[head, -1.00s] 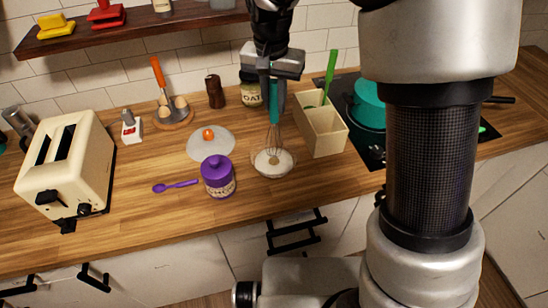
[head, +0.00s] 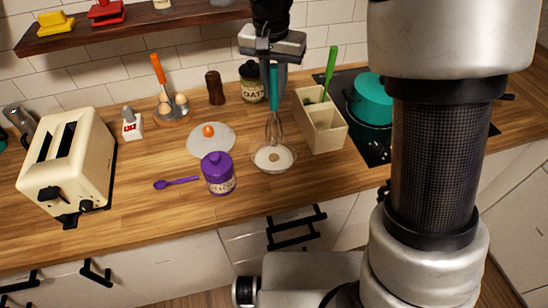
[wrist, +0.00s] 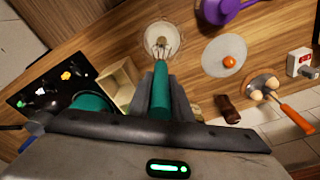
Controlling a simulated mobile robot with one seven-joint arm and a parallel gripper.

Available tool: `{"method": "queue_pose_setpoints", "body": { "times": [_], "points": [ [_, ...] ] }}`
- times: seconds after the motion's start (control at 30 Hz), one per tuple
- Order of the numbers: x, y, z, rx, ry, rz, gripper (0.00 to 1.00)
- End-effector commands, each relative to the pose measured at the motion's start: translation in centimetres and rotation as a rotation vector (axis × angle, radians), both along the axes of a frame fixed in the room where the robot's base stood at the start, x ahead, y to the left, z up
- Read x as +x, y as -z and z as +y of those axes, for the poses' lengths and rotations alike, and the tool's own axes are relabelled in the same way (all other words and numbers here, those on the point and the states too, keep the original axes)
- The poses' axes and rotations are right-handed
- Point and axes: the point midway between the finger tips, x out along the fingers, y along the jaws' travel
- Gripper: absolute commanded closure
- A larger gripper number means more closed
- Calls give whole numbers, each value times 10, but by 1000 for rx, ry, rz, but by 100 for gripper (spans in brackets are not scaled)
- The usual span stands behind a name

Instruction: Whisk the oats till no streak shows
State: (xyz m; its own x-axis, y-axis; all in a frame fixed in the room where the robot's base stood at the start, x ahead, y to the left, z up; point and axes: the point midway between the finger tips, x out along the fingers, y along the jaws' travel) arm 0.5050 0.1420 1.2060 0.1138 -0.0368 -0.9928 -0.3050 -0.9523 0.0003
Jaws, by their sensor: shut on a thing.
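My gripper (head: 273,72) is shut on the teal handle of a whisk (head: 274,125) and holds it upright. The whisk also shows in the wrist view (wrist: 160,92), its wires pointing at the bowl. A clear bowl (head: 291,163) stands near the counter's front edge, below the whisk. The oats (head: 264,159) in it look white, with a small brownish patch in the middle. The wire tips are at the bowl's far side in the head view; I cannot tell whether they touch the oats. A jar labelled as oats (head: 252,92) stands behind, at the wall.
A pale divided box (head: 325,135) with a green utensil stands close right of the bowl, beside the hob and teal pot (head: 371,98). A toaster (head: 68,165) is far left.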

Motion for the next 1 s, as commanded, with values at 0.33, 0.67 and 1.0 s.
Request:
{"method": "queue_pose_setpoints", "body": {
  "times": [0.33,0.67,1.0],
  "points": [
    [1,-37,0,1,0,-3,100],
    [0,-50,0,1,0,-1,100],
    [0,-50,0,1,0,-1,100]
  ]
}}
